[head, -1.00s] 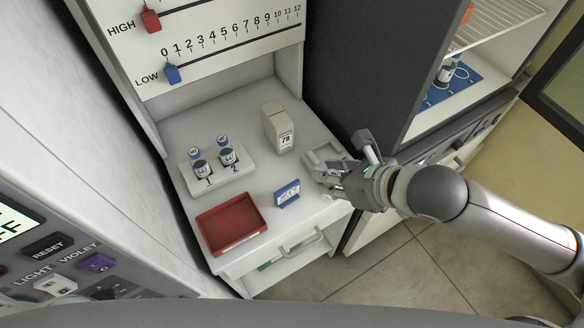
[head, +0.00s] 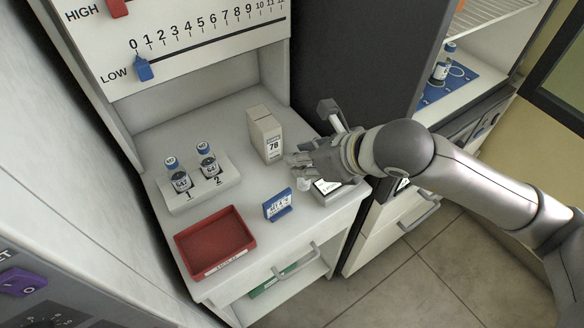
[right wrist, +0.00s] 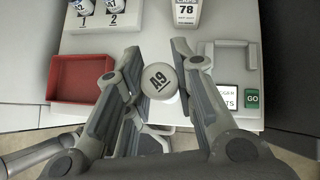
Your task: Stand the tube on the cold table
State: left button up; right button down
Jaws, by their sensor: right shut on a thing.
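My right gripper (head: 303,167) is shut on a tube (right wrist: 160,80) above the right part of the white worktop (head: 250,225). The right wrist view shows the fingers (right wrist: 160,95) on either side of its round pale cap, marked A9. The cap faces that camera and hides the tube's body. In the head view, a small pale part of the tube (head: 303,184) shows below the fingers. I cannot tell which surface is the cold table. My left gripper is not in view.
Two blue-capped vials stand in a white rack (head: 203,200) marked 1 and 2. A tan box (head: 265,135) marked 78, a red tray (head: 215,243), a blue card (head: 277,205) and a grey device (head: 335,190) share the worktop. An open cabinet at right holds a blue mat (head: 432,92).

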jog(key=shift+w+a+f+b, duration=0.45)
jog(key=shift+w+f, duration=0.4)
jog(key=shift+f, duration=0.7)
jog(key=shift+w+a+f+b, duration=0.45)
jog(key=shift+w+f, duration=0.35)
jog(key=shift+f, duration=0.8)
jog(key=shift+w+a+f+b, duration=0.3)
jog(key=shift+w+f+b, duration=0.4)
jog(key=shift+f, duration=0.85)
jog(key=shift+w, duration=0.1)
jog(key=shift+f, duration=0.2)
jog(key=c, duration=1.2)
grip_release()
jog(key=shift+r, duration=0.1)
